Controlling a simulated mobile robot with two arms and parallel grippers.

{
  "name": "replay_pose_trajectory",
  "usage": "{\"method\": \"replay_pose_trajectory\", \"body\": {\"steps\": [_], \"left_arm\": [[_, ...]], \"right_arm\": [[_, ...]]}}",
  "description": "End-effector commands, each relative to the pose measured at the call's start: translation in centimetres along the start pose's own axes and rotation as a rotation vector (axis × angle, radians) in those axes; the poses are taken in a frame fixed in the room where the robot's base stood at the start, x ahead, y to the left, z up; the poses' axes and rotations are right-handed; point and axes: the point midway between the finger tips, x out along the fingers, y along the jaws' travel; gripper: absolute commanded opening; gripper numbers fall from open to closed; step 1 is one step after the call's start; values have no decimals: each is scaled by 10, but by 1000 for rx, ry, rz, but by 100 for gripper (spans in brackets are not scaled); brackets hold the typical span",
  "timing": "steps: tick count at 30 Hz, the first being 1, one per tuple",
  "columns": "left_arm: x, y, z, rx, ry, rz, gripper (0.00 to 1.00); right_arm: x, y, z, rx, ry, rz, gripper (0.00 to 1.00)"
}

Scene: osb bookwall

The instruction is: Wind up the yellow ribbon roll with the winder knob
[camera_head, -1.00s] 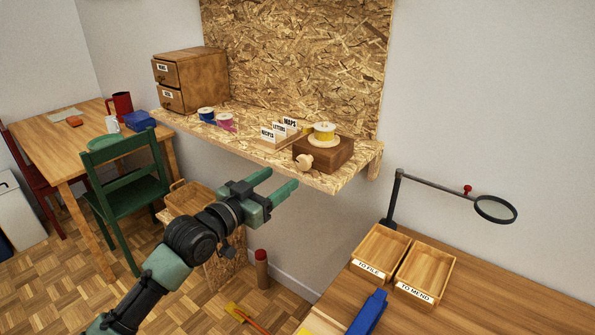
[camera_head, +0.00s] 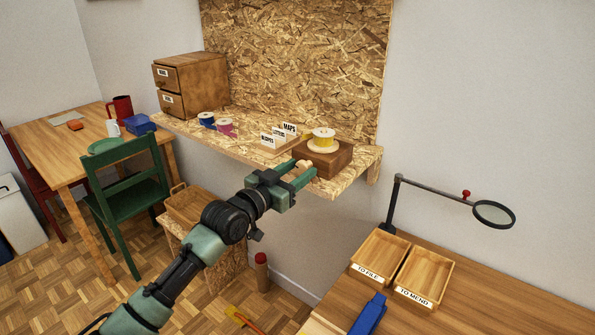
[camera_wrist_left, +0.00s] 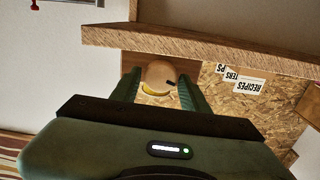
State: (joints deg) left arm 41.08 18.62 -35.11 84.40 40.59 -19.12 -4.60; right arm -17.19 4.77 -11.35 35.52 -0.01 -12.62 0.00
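The yellow ribbon roll (camera_head: 323,134) sits on a pale round disc on top of a brown wooden winder box (camera_head: 330,160), near the right end of the chipboard shelf. The pale winder knob (camera_head: 304,164) is at the box's front left. My left gripper (camera_head: 302,171) is open at the shelf's front edge, with its green fingers either side of the knob. In the left wrist view the round knob (camera_wrist_left: 158,73) shows between the fingers (camera_wrist_left: 157,90), with small gaps beside it. A bit of yellow shows below it. My right gripper is not in view.
A card holder with labelled dividers (camera_head: 289,129) stands just left of the box. Blue (camera_head: 206,119) and pink (camera_head: 226,127) ribbon rolls and a drawer cabinet (camera_head: 200,82) are farther left. Trays (camera_head: 424,275) and a magnifier (camera_head: 494,213) are on the desk at right.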

Motion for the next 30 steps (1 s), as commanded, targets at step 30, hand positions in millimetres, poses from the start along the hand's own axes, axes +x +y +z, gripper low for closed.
{"method": "replay_pose_trajectory", "body": {"steps": [30], "left_arm": [[0, 1, 0, 418, -2, -1, 0]], "right_arm": [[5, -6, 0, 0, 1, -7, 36]]}}
